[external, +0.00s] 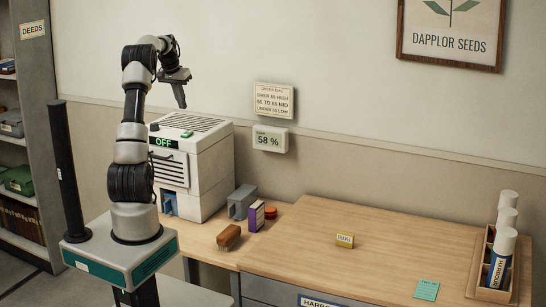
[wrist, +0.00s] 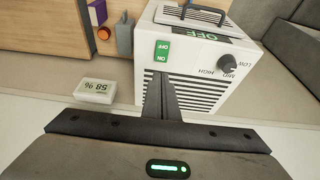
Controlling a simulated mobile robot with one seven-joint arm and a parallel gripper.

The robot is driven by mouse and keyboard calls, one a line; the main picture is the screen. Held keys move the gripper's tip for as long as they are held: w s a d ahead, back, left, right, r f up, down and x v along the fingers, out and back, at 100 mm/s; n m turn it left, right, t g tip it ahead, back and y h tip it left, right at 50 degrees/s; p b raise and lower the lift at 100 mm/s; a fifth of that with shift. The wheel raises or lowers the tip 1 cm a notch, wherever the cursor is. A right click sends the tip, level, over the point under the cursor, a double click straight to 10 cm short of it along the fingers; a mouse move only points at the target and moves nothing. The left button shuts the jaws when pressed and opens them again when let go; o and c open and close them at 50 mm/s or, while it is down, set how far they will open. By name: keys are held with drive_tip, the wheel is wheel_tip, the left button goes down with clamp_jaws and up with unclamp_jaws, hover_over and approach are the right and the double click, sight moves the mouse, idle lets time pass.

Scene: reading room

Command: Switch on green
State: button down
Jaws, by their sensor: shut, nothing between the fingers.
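A white dryer-like box (external: 205,165) stands on the desk's left end against the wall; its front display (external: 164,142) reads OFF. On its top is a green rocker switch (external: 187,134), also in the wrist view (wrist: 162,51), with OFF and ON marks. A black dial (wrist: 228,64) beside it has LOW, MID and HIGH marks; it seems to point near MID. My gripper (external: 182,106) is shut and empty, above the box and apart from it. In the wrist view its fingertips (wrist: 157,76) appear just short of the switch.
A wall card (external: 273,100) lists levels for HIGH, MID and LOW. The meter below (external: 270,139) reads 58 %. The desk middle is mostly clear.

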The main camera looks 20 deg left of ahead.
sight(189, 132)
drive_tip(key=x, duration=1)
drive_tip(key=shift+s+f, duration=0.25)
drive_tip(key=shift+f, duration=0.1)
drive_tip(key=shift+w+f, duration=0.15)
drive_tip(key=shift+f, duration=0.15)
drive_tip(key=shift+s+f, duration=0.1)
drive_tip(key=shift+s, duration=0.15)
drive_tip(key=shift+s+b, duration=0.4)
drive_tip(key=shift+s, duration=0.3)
